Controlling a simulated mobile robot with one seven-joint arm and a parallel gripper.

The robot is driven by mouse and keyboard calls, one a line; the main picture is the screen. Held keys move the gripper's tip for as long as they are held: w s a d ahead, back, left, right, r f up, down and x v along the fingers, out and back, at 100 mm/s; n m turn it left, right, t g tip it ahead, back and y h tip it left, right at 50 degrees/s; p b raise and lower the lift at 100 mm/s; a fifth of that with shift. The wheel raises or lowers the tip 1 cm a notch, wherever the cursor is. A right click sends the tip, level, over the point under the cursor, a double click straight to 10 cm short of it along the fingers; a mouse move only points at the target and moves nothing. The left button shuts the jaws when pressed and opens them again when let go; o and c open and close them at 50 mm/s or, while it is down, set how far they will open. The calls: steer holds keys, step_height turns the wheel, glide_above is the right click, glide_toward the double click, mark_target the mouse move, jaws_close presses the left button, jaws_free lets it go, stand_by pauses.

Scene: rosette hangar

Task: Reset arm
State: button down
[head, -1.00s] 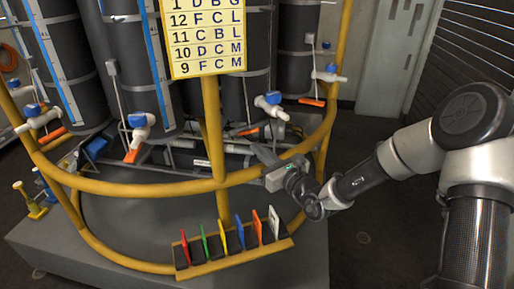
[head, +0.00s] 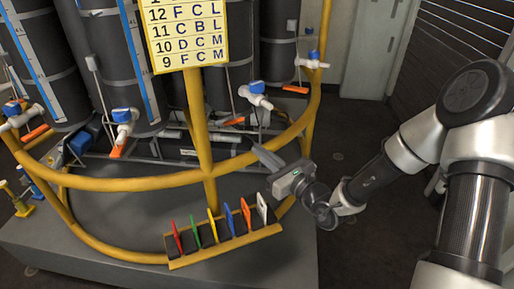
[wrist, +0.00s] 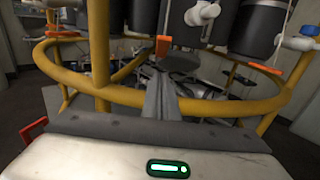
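My gripper (head: 264,157) is at the right front of the yellow rail (head: 150,183), pointing left and towards the tanks. In the head view it looks like one narrow wedge, above and behind the card rack's right end. In the wrist view its fingers (wrist: 162,100) lie together with no gap showing and nothing between them. My arm reaches in from the right, bent at the elbow.
A rack (head: 222,248) with several coloured cards stands low at the front. Dark tanks (head: 110,60) with blue-and-white valves (head: 124,120) and orange handles stand behind the rail. A yellow letter chart (head: 188,35) hangs on the post. Open floor (head: 365,240) lies right.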

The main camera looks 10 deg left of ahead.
steer(key=shift+s+d, duration=0.3)
steer(key=shift+d, duration=0.05)
